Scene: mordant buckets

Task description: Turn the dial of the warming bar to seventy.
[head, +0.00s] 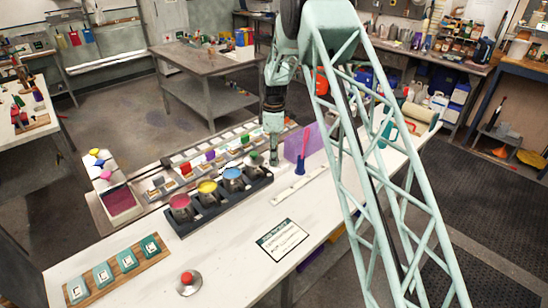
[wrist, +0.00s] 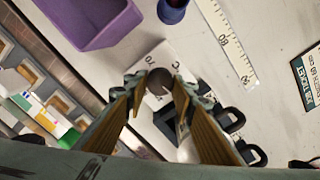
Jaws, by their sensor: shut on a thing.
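The warming bar (head: 212,207) is a long dark block on the white bench, with several pots of coloured liquid set in it. My gripper (head: 274,160) points down at the bar's far right end. In the wrist view my gripper (wrist: 159,84) has its two fingers around the dark round dial (wrist: 159,77), shut on it. A white scale plate (wrist: 164,57) lies beyond the dial, with a "70" mark to the upper left of the dial and another mark to its upper right. The dial's pointer cannot be made out. In the head view the gripper hides the dial.
A purple bin (wrist: 92,20) stands close by, and a blue upright object (head: 300,163) stands near it. A white ruler (head: 298,186) and a job ticket (head: 283,240) lie on the bench. Teal swatches on a wooden board (head: 117,268) lie at the front left.

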